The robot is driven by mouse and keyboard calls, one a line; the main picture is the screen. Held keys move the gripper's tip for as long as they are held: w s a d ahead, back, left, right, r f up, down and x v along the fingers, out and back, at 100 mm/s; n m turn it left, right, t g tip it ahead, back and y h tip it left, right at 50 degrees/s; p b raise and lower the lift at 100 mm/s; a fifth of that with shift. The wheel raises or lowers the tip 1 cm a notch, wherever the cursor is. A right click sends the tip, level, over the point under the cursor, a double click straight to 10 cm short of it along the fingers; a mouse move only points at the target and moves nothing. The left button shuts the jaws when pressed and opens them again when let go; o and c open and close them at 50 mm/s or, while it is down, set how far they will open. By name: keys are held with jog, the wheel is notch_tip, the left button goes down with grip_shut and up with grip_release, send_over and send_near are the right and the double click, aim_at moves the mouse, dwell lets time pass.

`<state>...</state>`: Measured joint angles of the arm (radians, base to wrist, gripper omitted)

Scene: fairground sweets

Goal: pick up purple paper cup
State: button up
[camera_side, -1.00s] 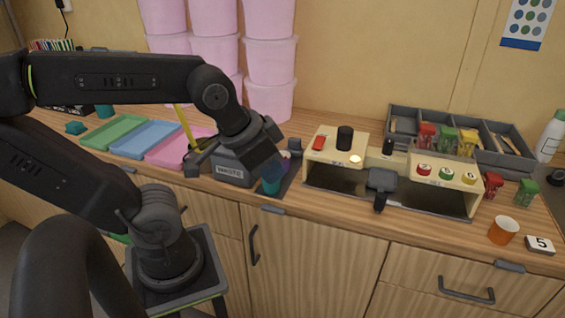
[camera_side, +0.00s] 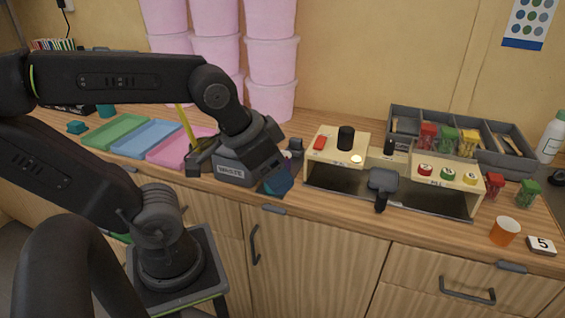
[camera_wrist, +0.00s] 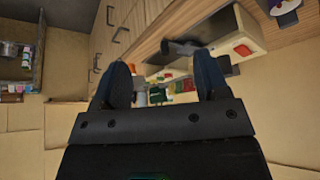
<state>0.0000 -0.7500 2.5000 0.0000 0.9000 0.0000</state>
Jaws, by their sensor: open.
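The grey box (camera_side: 236,170) is close left of my gripper. A wooden stand (camera_side: 318,160) with coloured buttons is close on the right. An orange cup (camera_side: 504,232) is at the far right. Green, blue and pink trays (camera_side: 150,139) lie left.

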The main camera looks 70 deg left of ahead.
jog(key=w+a+m+g+y, duration=0.2)
jog(key=w+a+m+g, duration=0.2)
jog(key=w+a+m, duration=0.5)
jog(key=m+g+y, duration=0.1)
jog(key=m+g, duration=0.2)
jog(key=m, duration=0.2)
send_near(287, 158)
jog(key=x, duration=0.7)
jog(key=shift+s+a+f, duration=0.15)
jog(key=shift+s+a, duration=0.1)
jog(key=shift+a, duration=0.1)
jog(key=x, duration=0.5)
jog(key=shift+w+a, duration=0.1)
jog(key=shift+a, duration=0.3)
jog(key=c, duration=0.7)
jog(key=shift+o, duration=0.2)
jog(key=shift+r, duration=0.2)
